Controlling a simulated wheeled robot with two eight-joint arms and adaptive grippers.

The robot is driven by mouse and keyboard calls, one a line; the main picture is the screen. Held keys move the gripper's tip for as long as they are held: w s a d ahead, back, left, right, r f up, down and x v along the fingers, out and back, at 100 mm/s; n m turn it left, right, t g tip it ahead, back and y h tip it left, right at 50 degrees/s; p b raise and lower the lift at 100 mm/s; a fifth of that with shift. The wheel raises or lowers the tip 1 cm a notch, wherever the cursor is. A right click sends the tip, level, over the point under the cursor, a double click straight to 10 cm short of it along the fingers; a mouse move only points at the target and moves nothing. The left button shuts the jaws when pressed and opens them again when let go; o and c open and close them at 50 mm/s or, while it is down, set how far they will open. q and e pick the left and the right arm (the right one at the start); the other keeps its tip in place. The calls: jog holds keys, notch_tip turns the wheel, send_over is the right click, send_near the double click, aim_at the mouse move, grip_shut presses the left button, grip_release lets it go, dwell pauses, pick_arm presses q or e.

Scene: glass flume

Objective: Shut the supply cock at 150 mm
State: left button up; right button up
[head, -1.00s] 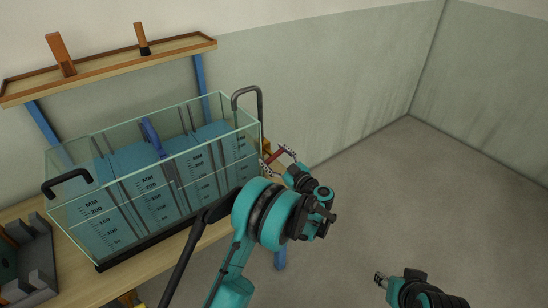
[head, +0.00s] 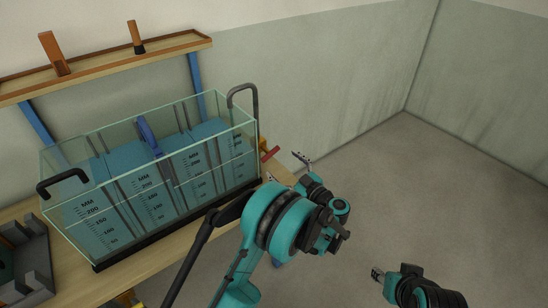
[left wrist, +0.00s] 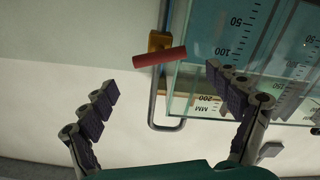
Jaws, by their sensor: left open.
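The glass flume (head: 98,262) stands on the bench with blue water in its compartments; I cannot read the level exactly. The supply cock is at its right end, with a red handle (head: 271,153) on a brass body (head: 263,143). In the left wrist view the red handle (left wrist: 159,57) lies roughly crosswise to the grey pipe, below the brass body (left wrist: 159,40). My left gripper (head: 286,168) is open and empty, just right of and below the handle, apart from it. Its spread fingers (left wrist: 168,98) show in the wrist view. My right gripper (head: 377,274) is low, over the floor.
Black scales with numbers mark the flume's front. Dark curved pipes rise at both ends (head: 243,89) (head: 62,180). A grey tray (head: 36,262) sits at the bench's left. A wooden shelf (head: 110,68) hangs above. The floor to the right is clear.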

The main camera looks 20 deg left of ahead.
aim_at(271, 155)
pick_arm(q)
jog(key=v, duration=0.4)
jog(key=shift+s+d, duration=0.1)
jog(key=shift+s, duration=0.1)
jog(key=shift+o, duration=0.2)
jog(key=shift+w+a+f+m+p, duration=0.1)
jog(key=shift+w+a+m+p, duration=0.25)
jog(key=shift+w+a, duration=1)
jog(key=shift+w+a+f+m+p, duration=0.1)
jog(key=shift+w+a+m+p, duration=0.25)
jog(key=shift+w+a, duration=1.05)
jog(key=shift+w+a+f+m+p, duration=0.1)
jog(key=shift+w+a+m+p, duration=0.25)
jog(key=shift+w+a, duration=1)
jog(key=shift+s+a, duration=0.4)
jog(key=shift+s, duration=0.05)
